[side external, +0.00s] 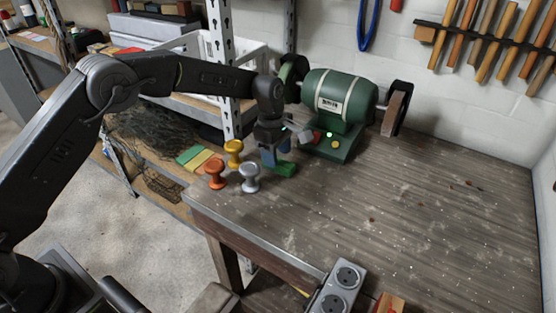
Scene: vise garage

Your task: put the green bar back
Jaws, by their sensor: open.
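A green bar (284,169) lies on the wooden workbench (350,215), near its left end. My gripper (276,156) points down directly over the bar, with its jaws open. Blue parts show at the jaws, just above and behind the bar. From this view I cannot tell whether the jaws straddle the bar or touch it. A flat green piece (189,155) and a flat yellow piece (202,161) lie side by side at the bench's left end.
Orange (214,175), yellow (234,152) and silver (249,178) knobs stand just left of my gripper. A green bench grinder (338,105) stands close behind and right. A power strip (339,287) is at the front edge. The bench's right side is clear.

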